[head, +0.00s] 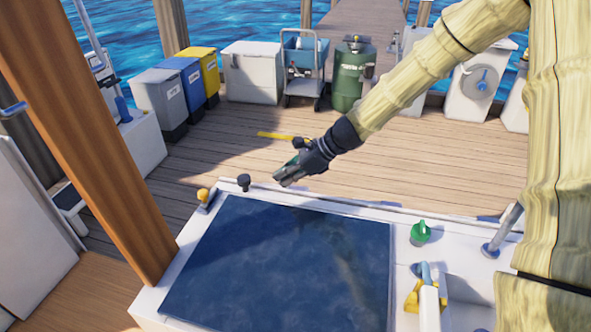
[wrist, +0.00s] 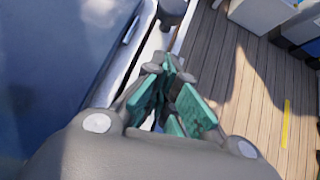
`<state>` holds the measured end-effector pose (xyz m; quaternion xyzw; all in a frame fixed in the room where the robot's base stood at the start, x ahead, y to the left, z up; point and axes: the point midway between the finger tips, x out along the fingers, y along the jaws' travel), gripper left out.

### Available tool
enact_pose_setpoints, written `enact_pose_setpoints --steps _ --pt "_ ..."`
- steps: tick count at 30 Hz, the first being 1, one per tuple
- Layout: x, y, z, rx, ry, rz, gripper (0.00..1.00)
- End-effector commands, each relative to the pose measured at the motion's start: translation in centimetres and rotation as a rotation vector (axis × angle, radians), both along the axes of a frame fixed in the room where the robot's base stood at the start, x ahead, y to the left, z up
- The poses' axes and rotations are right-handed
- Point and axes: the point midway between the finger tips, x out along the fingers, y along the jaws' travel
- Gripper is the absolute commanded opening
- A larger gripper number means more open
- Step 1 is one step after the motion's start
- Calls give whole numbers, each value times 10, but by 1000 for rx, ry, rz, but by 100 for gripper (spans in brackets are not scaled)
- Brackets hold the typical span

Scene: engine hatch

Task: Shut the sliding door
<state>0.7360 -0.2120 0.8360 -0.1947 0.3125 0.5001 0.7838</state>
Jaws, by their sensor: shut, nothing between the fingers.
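A dark blue glossy panel (head: 290,262) lies in the white-framed top in front of me; it also fills the left of the wrist view (wrist: 50,60). It may be the sliding door, but I cannot tell for certain. A black knob (head: 244,181) stands on the frame's far edge; a dark grey knob shows at the top of the wrist view (wrist: 172,8). My gripper (head: 281,178), with green finger pads, is shut and empty above the far edge, right of the black knob. It shows in the wrist view (wrist: 172,75), apart from the knob.
A yellow knob (head: 203,195) sits at the far left corner. A green knob (head: 420,231) and a blue and yellow fitting (head: 425,285) stand right of the panel. A wooden post (head: 90,140) rises at left. Bins (head: 160,100) and a green drum (head: 353,75) line the deck's far side.

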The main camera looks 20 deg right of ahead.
Motion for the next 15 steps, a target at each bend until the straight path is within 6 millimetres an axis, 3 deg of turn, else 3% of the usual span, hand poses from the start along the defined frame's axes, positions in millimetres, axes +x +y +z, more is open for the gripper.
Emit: enact_pose_setpoints --steps 6,15 --pt "9 21 -23 1 1 0 0" --pt "25 52 -24 0 1 2 0"
